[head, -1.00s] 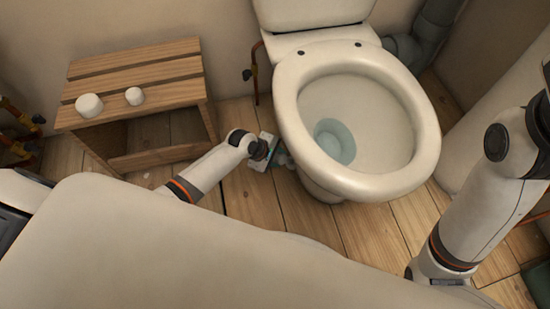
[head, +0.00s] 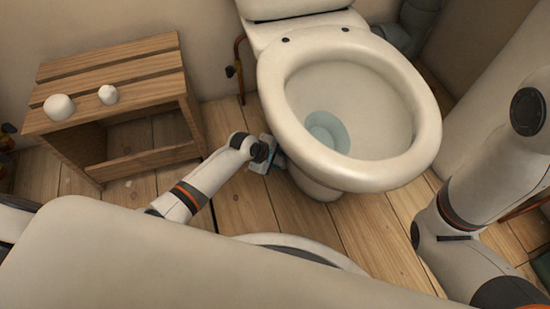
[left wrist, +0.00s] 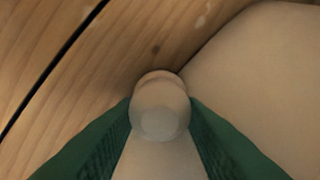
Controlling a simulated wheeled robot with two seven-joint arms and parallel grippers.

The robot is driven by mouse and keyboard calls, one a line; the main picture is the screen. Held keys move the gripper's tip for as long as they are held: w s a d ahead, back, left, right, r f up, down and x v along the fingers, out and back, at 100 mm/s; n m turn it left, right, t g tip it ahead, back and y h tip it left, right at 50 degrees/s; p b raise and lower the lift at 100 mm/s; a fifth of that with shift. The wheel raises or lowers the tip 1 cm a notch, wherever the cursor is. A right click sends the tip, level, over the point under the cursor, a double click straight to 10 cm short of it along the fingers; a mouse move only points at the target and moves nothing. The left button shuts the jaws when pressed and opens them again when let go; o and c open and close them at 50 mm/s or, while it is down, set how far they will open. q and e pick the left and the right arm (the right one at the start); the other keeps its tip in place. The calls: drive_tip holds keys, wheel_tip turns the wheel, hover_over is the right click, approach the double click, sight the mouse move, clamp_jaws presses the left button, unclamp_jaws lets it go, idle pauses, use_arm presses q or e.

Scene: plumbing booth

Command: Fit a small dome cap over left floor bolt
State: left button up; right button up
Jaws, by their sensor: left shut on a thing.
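In the left wrist view, a small pale dome cap (left wrist: 160,105) sits between the green fingers of my left gripper (left wrist: 160,112), which is shut on it. The cap is close to where the toilet's pale foot (left wrist: 265,80) meets the wooden floor. In the head view, my left gripper (head: 270,160) is low beside the left of the toilet (head: 318,186), partly under the bowl's rim. The left floor bolt is hidden, so I cannot tell whether the cap touches it. My right gripper is out of view.
A slatted wooden stool (head: 110,68) stands at the left, with a larger white rounded piece (head: 59,107) and a smaller one (head: 108,94) on top. The toilet bowl overhangs my left gripper. Bare floorboards (head: 243,205) lie in front.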

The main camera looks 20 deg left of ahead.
use_arm(q)
drive_tip(key=shift+w+d+f, duration=0.1)
drive_tip(key=shift+w+f, duration=0.05)
idle(0.5)
drive_tip(key=shift+f, duration=0.1)
drive_tip(key=o, duration=0.9)
drive_tip(key=shift+d, duration=0.15)
drive_tip(key=shift+o, duration=0.3)
